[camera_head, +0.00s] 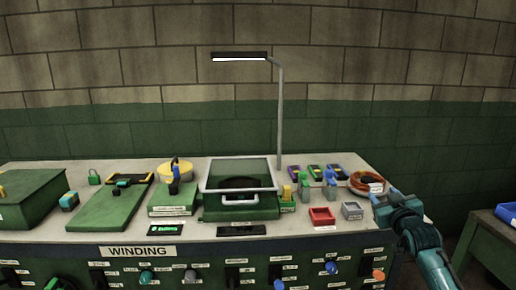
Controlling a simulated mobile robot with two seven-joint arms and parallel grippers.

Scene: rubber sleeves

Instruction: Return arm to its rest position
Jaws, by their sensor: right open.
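My right arm (436,262) comes in from the lower right, teal with a dark wrist. Its gripper (380,203) is open at the right front end of the bench (180,248), just right of a small grey bin (352,210). I see nothing held in it, though the fingers are small in this view. My left arm and gripper are not in view. No rubber sleeves can be made out for certain.
A red bin (321,216) sits left of the grey one. A copper-coloured coil (367,182) lies behind the gripper. A lamp (279,110) rises behind a clear-shielded green machine (240,208). A green side table (487,240) stands at right, with floor between.

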